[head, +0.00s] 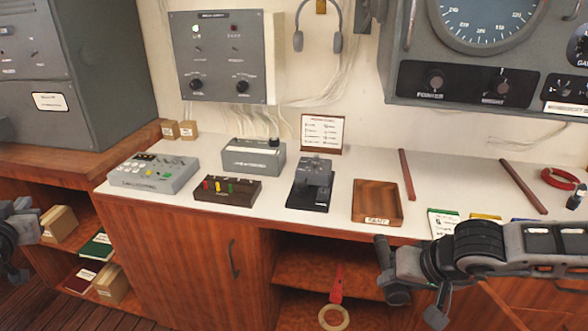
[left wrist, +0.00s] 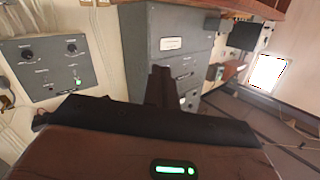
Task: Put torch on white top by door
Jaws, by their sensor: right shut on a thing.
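The white top (head: 345,165) runs along the wall in the head view. My right gripper (head: 413,288) is in front of its front edge, at the lower right. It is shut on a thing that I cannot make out. I cannot pick out a torch for certain in either view. My left gripper (head: 14,240) is at the left edge of the head view, partly cut off, in front of the wooden cabinet. Whether it is open or shut is unclear. No door is clear in the head view.
Control boxes (head: 153,174), a switch block (head: 227,190), a black key device (head: 312,183) and a wooden tray (head: 377,202) crowd the white top. A red ring (head: 560,178) and a small dark item (head: 576,196) lie at right.

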